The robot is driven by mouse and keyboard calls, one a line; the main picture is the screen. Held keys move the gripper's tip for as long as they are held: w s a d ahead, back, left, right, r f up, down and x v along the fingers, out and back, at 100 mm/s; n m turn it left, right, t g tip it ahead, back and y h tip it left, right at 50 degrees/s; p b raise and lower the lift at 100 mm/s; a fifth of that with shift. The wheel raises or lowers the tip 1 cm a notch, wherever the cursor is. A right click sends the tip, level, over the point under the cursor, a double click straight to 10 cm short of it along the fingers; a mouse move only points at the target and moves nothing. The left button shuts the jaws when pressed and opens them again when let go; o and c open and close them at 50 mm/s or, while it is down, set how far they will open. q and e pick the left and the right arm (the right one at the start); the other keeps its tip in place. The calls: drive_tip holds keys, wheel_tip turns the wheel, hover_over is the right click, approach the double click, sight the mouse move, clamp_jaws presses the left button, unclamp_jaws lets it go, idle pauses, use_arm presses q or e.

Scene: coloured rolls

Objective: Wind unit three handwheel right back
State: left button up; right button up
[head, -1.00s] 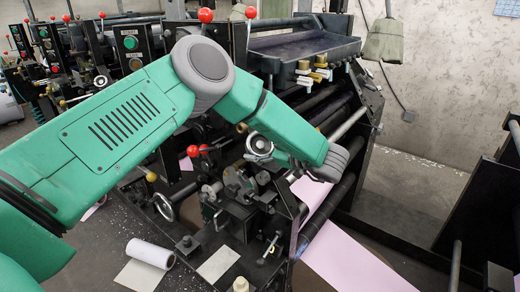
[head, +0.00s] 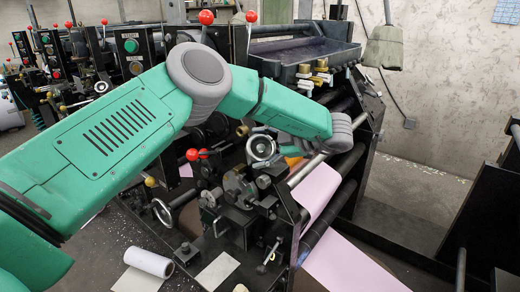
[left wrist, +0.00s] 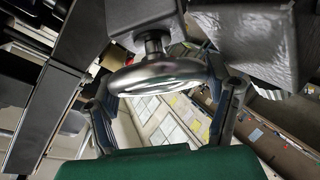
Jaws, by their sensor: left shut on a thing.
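In the left wrist view a round metal handwheel (left wrist: 160,75) hangs on a short shaft from a grey block. My left gripper (left wrist: 163,85) has one finger at each side of its rim and is shut on it. In the head view a chrome handwheel (head: 261,147) shows on the machine, just below my left forearm. I cannot tell whether both views show the same wheel. My right gripper is not in view.
A pink web (head: 345,265) runs down between dark rollers. A white roll (head: 148,263) lies at the front. A dark frame (head: 475,220) rises at right, with floor between.

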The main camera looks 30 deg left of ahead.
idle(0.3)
use_arm(q)
drive_tip(key=o, duration=1.1)
